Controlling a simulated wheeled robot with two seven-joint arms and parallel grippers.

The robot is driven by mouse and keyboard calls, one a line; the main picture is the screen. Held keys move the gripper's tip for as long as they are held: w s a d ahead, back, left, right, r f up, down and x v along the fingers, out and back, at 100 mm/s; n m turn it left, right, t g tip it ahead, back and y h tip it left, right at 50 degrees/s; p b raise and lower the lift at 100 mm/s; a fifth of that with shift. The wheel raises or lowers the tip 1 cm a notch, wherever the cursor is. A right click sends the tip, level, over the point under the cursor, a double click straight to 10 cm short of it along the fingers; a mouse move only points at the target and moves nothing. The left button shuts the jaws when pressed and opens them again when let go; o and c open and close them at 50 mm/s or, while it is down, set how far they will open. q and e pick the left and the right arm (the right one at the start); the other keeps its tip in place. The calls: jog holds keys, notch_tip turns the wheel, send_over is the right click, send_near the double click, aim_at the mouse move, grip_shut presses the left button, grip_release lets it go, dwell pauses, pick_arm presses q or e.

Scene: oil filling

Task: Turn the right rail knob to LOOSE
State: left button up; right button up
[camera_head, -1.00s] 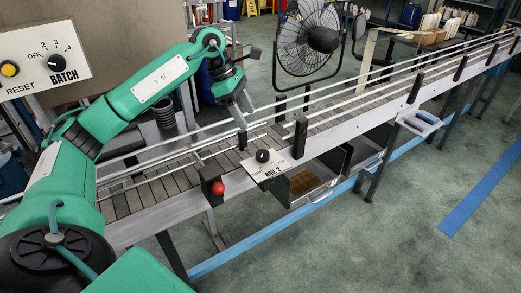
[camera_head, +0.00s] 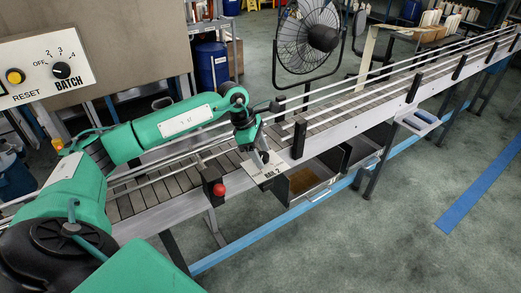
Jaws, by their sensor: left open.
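The rail knob (camera_head: 265,157) is a small black knob on a white plate (camera_head: 268,174) labelled RAIL 2, fixed at the near edge of the conveyor. My left gripper (camera_head: 261,158) points down over the plate, right at the knob, with its jaws open. The gripper partly hides the knob, so I cannot tell its setting or whether the fingers touch it. The small wording on the plate is too small to read. My right gripper is not in view.
A red button (camera_head: 219,190) on a black box sits left of the plate. A black rail post (camera_head: 299,138) stands close to its right. The conveyor (camera_head: 150,194) runs to the upper right. A BATCH panel (camera_head: 45,72) is at upper left, and a fan (camera_head: 306,40) stands behind.

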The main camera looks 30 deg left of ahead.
pick_arm(q)
jog(key=shift+f, duration=0.1)
jog(key=c, duration=1)
